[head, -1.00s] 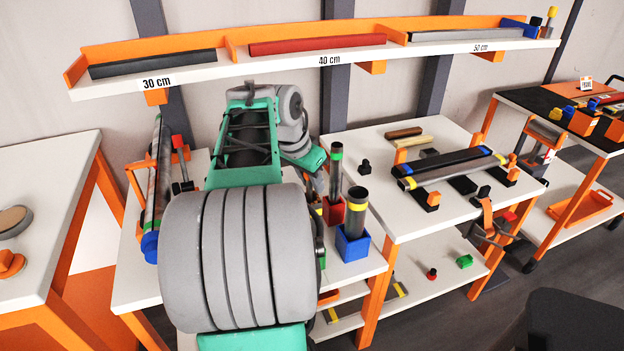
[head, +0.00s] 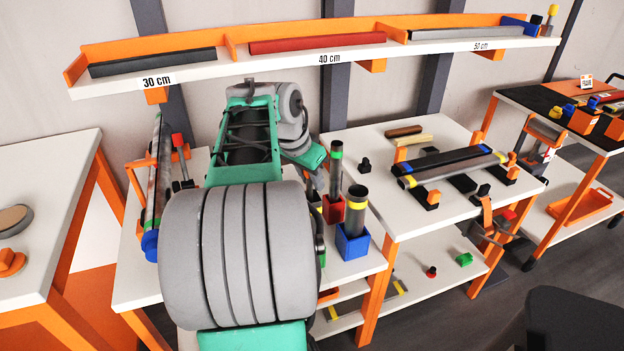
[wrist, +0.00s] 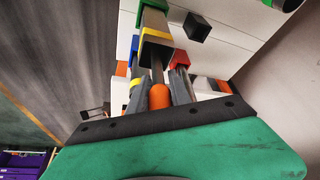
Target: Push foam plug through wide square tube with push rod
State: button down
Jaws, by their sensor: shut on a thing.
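In the wrist view my gripper (wrist: 161,92) is shut around a thin rod with a rounded orange end (wrist: 160,97), which looks like the push rod. Its grey shaft (wrist: 158,72) runs away from me towards the yellow-banded tube (wrist: 155,35); I cannot tell whether it is inside. A narrower green-banded tube (head: 335,172) stands in a red holder (head: 331,213). I see no foam plug.
A shelf (head: 340,62) with long tubes runs above the back of the table. A slanted long tube with a blue end (head: 150,245) is at the left. Tubes lie on supports on the right table (head: 345,140). A black square piece (wrist: 197,27) shows in the wrist view.

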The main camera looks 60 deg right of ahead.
notch_tip(320, 180, up, 33)
jog(key=p, duration=2.7)
jog(key=shift+f, duration=0.2)
